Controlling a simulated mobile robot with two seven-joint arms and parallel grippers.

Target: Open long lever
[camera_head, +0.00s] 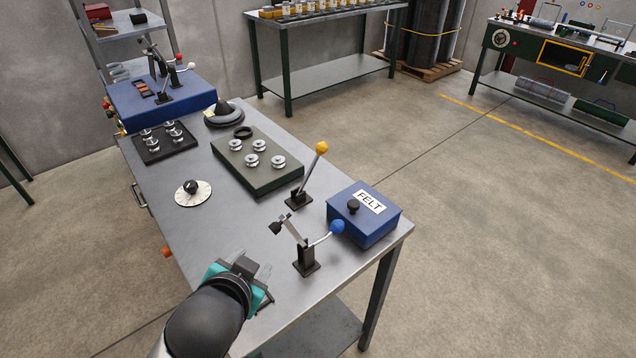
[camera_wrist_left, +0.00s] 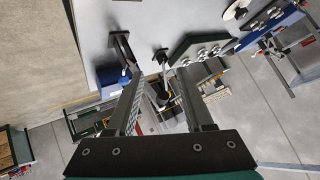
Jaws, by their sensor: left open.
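Two levers stand near the table's front right end. One has a dark base and a long straight metal handle with a yellow knob (camera_head: 321,147), tilted up to the right. The other has a dark upright base (camera_head: 307,262), a bent handle with a blue knob (camera_head: 337,227) and an arm with a dark tip to the left. I cannot tell for sure which one is the long lever. My left gripper (camera_head: 264,287) is open and empty, left of and nearer than the blue-knobbed lever, apart from it. It also shows in the left wrist view (camera_wrist_left: 158,76). My right gripper is out of view.
A blue box marked FELT (camera_head: 377,222) stands right of the levers. A green block with several metal spools (camera_head: 290,178), a white dial (camera_head: 188,199) and a blue machine (camera_head: 160,105) lie farther back on the grey table (camera_head: 240,222). Bare table top separates gripper and dial.

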